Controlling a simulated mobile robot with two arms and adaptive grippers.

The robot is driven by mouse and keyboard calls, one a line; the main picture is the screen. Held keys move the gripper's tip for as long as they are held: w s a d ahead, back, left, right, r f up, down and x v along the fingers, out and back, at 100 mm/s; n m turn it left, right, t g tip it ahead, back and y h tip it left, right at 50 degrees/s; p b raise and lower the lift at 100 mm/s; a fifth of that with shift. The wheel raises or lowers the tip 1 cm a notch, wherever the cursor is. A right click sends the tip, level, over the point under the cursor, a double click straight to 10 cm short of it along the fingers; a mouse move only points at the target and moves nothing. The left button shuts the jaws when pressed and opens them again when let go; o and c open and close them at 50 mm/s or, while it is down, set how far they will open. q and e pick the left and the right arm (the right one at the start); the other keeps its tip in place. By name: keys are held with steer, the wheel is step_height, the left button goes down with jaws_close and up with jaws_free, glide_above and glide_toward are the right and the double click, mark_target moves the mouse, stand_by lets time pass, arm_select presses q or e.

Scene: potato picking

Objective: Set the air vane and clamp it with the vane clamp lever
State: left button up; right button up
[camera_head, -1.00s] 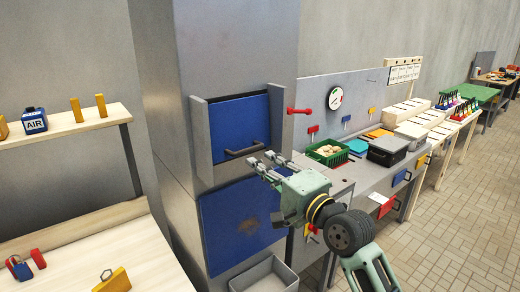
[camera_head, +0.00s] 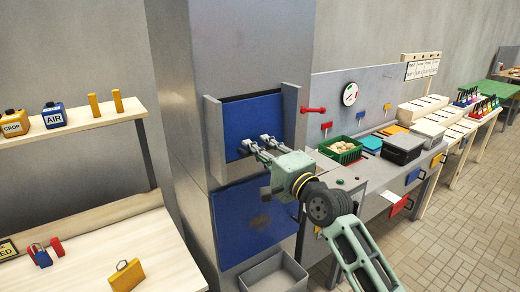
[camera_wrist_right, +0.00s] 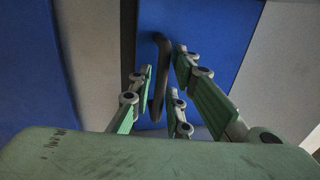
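The upper blue panel (camera_head: 243,116), which looks like the air vane, sits in a grey frame on the tall grey cabinet. Its dark bar handle (camera_wrist_right: 159,75) shows in the right wrist view. My right gripper (camera_head: 257,143) is at this handle in the head view. In the right wrist view its green fingers (camera_wrist_right: 168,82) are spread apart with the handle between them, nearer the left finger; contact is not clear. A red lever (camera_head: 313,110), likely the vane clamp lever, sticks out sideways at the frame's right side. My left gripper is out of view.
A lower blue door (camera_head: 254,224) is below the panel, with a grey bin (camera_head: 273,276) under it. The workbench (camera_head: 372,182) at right holds a green crate and boxes. A wooden shelf (camera_head: 78,128) with AIR and CROP containers is at left.

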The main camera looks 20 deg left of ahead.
jaws_close()
stand_by(0.4)
